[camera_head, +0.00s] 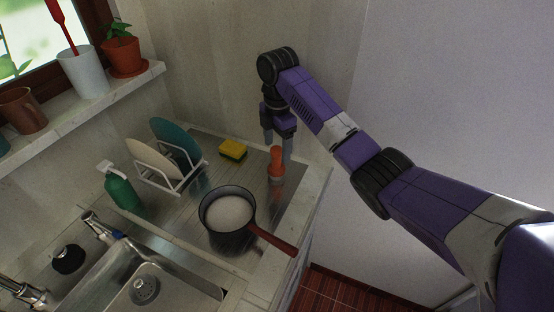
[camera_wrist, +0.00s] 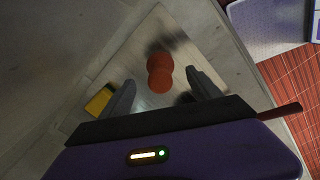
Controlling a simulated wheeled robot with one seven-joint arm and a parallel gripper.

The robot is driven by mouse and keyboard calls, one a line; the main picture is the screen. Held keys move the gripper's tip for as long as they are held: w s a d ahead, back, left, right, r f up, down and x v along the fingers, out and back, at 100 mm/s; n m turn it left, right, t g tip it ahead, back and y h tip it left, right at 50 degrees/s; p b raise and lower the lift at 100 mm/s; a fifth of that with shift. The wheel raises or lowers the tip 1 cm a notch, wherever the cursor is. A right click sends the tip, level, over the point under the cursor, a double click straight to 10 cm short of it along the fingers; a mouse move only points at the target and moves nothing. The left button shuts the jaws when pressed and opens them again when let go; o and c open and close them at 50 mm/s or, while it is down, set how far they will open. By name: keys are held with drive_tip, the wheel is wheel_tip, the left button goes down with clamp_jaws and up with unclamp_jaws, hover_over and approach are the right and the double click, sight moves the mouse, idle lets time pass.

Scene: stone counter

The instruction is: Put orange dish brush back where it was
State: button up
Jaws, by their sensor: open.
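The orange dish brush (camera_head: 276,168) stands upright on the metal drainboard, near the back right corner. In the wrist view the brush (camera_wrist: 160,74) shows from above as two overlapping orange rounds, a little beyond the line between the fingertips. My gripper (camera_head: 278,148) points down over that corner, with its fingers close to the top of the brush. In the wrist view my gripper (camera_wrist: 163,86) is open and empty, with one finger on each side of the brush. I cannot tell whether a finger touches it.
A yellow sponge (camera_head: 233,150) lies left of the brush. A saucepan (camera_head: 229,233) with a red handle stands in front. A dish rack (camera_head: 172,180) with plates and a green soap bottle (camera_head: 122,190) are farther left. A white pot (camera_head: 83,72) holding a red utensil stands on the windowsill.

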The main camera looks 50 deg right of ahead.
wheel_tip(320, 180, up, 5)
drive_tip(key=shift+r+p, duration=0.15)
drive_tip(key=shift+p, duration=0.6)
